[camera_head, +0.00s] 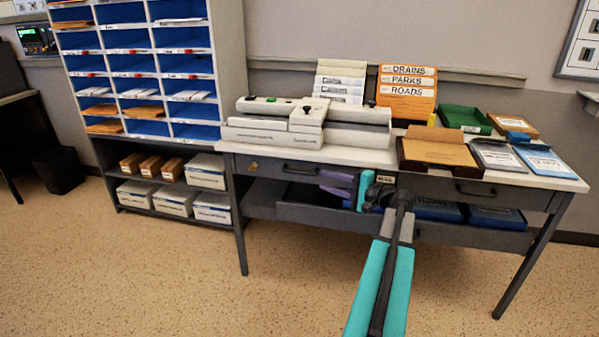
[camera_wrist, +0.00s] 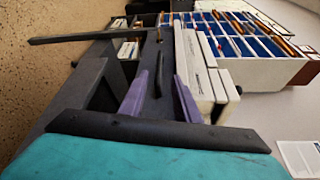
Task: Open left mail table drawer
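The left mail table drawer (camera_head: 268,172) is a dark grey front under the white tabletop, and it looks shut. Its dark bar handle (camera_head: 299,171) is near the middle of the front, with a small yellow mark to its left. My gripper (camera_head: 322,184) is just right of the handle in the head view, its purple fingers pointing left along the drawer front. In the wrist view my gripper (camera_wrist: 160,82) has its two fingers spread apart. The dark handle (camera_wrist: 159,76) shows between them, with no visible contact. My arm hides the drawer's right end.
The right drawer has its own handle (camera_head: 475,190). A white machine (camera_head: 305,122), file folders (camera_head: 408,92) and trays (camera_head: 465,119) crowd the tabletop. A mail sorting rack (camera_head: 233,70) stands at left. A lower shelf (camera_head: 285,213) runs below the drawers. The floor in front is clear.

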